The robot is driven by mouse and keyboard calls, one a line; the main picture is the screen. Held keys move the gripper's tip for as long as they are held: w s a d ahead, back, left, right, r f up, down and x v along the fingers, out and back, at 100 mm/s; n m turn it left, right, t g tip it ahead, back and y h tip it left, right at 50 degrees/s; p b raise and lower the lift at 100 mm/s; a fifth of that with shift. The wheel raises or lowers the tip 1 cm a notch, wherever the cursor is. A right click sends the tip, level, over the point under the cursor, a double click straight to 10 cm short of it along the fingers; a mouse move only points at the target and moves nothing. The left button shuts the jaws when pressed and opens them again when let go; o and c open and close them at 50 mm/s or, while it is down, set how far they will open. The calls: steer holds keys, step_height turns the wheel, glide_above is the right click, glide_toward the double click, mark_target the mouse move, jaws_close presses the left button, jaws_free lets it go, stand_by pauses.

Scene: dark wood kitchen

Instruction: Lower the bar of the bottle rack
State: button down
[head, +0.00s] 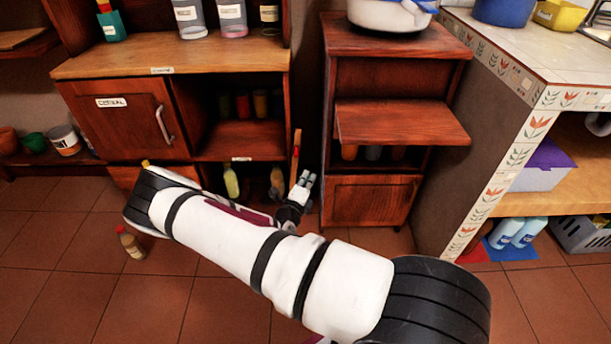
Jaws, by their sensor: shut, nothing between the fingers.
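The bottle rack is the low opening at the bottom of the wooden cabinet, with a yellow-green bottle (231,181) and a brownish bottle (277,181) in it. A narrow wooden bar (296,153) stands nearly upright at the rack's right end. My gripper (307,179) is shut and empty, low down beside the bar, just to its right in the picture. I cannot tell whether it touches the bar. My arm and gripper hide the bar's lower end and part of the rack.
A bottle (131,243) stands on the tiled floor at the left. A wooden cabinet (372,200) with a protruding shelf (400,122) stands close to the right of my gripper. A tiled counter (540,60) is farther right. The floor in front is partly clear.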

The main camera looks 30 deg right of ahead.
steer(key=b+x, duration=0.3)
steer(key=x, duration=0.5)
steer(key=shift+w+a+r+b, duration=0.35)
steer(key=shift+w+a, duration=0.2)
steer(key=shift+a, duration=0.2)
steer(key=shift+w+a+r+b, duration=0.3)
steer(key=shift+w+a, duration=0.25)
steer(key=shift+a, duration=0.15)
steer(key=shift+a, duration=0.1)
